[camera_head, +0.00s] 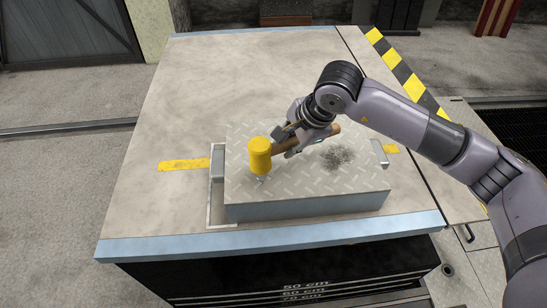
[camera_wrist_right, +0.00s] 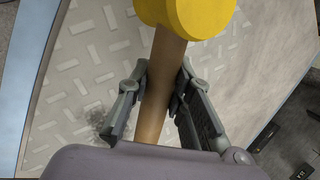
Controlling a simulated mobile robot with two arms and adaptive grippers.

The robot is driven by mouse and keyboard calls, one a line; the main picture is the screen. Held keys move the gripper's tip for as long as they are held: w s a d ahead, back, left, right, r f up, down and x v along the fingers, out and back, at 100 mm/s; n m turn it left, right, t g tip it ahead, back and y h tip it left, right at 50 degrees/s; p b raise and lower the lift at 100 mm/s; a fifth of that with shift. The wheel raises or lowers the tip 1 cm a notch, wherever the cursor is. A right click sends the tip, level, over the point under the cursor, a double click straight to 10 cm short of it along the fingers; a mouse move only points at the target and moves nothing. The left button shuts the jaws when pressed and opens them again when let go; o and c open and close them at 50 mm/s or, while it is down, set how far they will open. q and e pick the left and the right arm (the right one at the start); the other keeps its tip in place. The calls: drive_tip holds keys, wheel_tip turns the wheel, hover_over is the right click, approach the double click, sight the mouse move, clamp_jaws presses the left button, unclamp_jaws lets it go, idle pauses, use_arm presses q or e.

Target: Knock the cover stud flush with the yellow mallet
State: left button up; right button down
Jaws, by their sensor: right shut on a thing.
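The yellow mallet has a yellow head (camera_head: 260,155) and a brown wooden handle (camera_wrist_right: 157,90). My right gripper (camera_head: 288,138) is shut on the handle, a short way behind the head. The head is over the left part of the tread-plate cover (camera_head: 310,201), a grey block on the table. A small pale metal piece, perhaps the stud (camera_head: 262,179), shows just under the head; most of it is hidden, and I cannot tell if they touch. The mallet head also fills the top of the right wrist view (camera_wrist_right: 187,14). My left gripper is not in view.
The cover lies on a pale table (camera_head: 190,90) with a blue front edge. A metal handle or bracket (camera_head: 380,153) stands at its right end, and a recess frame (camera_head: 216,195) at its left. A dark smudge (camera_head: 337,157) marks the cover. The table's left side is clear.

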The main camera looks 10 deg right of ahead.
drive_tip(key=shift+r+p, duration=0.95)
drive_tip(key=shift+r, duration=1.55)
